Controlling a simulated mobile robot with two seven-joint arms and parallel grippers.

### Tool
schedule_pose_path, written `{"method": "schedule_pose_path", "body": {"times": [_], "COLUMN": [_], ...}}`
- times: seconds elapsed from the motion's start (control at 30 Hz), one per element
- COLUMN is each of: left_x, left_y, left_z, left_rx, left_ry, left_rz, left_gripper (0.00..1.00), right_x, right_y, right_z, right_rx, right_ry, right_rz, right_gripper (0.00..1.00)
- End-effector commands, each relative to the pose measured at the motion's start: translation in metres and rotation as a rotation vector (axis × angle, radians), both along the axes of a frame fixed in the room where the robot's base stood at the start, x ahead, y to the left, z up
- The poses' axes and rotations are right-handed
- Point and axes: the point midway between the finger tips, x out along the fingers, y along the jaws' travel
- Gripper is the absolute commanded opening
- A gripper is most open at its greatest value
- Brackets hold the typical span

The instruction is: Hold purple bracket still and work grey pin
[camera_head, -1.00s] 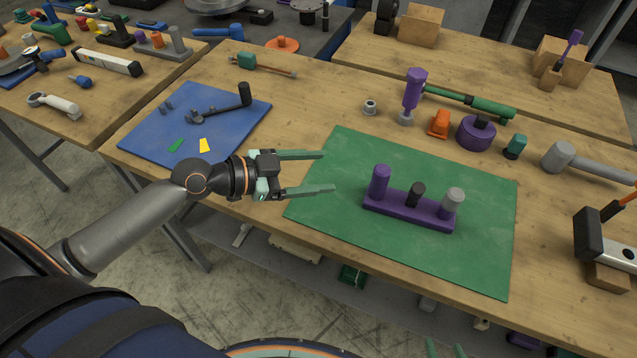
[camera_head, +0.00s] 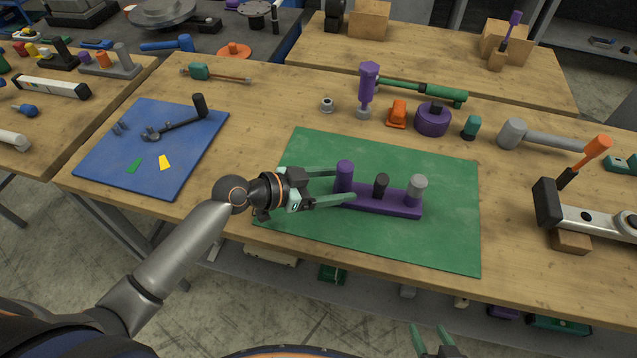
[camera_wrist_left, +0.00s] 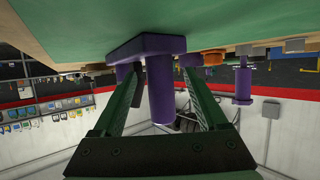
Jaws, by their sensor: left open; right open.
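The purple bracket (camera_head: 395,206) lies on the green mat (camera_head: 440,240). A purple post (camera_head: 344,174) rises at its left end, a black pin (camera_head: 381,187) stands in the middle and the grey pin (camera_head: 418,186) stands at the right end. My left gripper (camera_head: 345,187) is open, its fingers on either side of the purple post. In the left wrist view the purple post (camera_wrist_left: 160,95) shows between the two green fingers (camera_wrist_left: 165,92), with gaps beside it. My right gripper (camera_head: 432,340) shows only its fingertips, apart and empty, at the bottom edge, below the table's front.
A blue mat (camera_head: 150,165) with a black tool lies to the left. Behind the green mat stand a purple-headed tool (camera_head: 368,85), an orange block (camera_head: 397,113), a purple cylinder (camera_head: 432,120) and a grey hammer (camera_head: 512,132). The mat around the bracket is clear.

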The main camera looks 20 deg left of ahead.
Motion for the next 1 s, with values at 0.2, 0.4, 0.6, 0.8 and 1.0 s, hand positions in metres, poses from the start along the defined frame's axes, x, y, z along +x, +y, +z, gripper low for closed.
{"method": "schedule_pose_path", "body": {"times": [0.2, 0.4, 0.6, 0.8, 1.0], "left_x": [0.0039, 0.0037, 0.0035, 0.0035, 0.0034], "left_y": [-0.0047, -0.0044, -0.0042, -0.0041, -0.0041], "left_z": [-0.002, -0.0021, -0.0021, -0.0021, -0.0022], "left_rx": [0.001, 0.001, 0.001, 0.001, 0.001], "left_ry": [-0.001, -0.001, -0.001, -0.001, -0.001], "left_rz": [-0.001, -0.001, -0.001, -0.001, -0.001], "left_gripper": [0.75, 0.72, 0.49, 0.27, 0.04], "right_x": [0.0, 0.0, 0.0, 0.0, 0.0], "right_y": [0.0, 0.0, 0.0, 0.0, 0.0], "right_z": [0.0, 0.0, 0.0, 0.0, 0.0], "right_rx": [0.0, 0.0, 0.0, 0.0, 0.0], "right_ry": [0.0, 0.0, 0.0, 0.0, 0.0], "right_rz": [0.0, 0.0, 0.0, 0.0, 0.0], "right_gripper": [0.61, 0.61, 0.61, 0.61, 0.61]}}
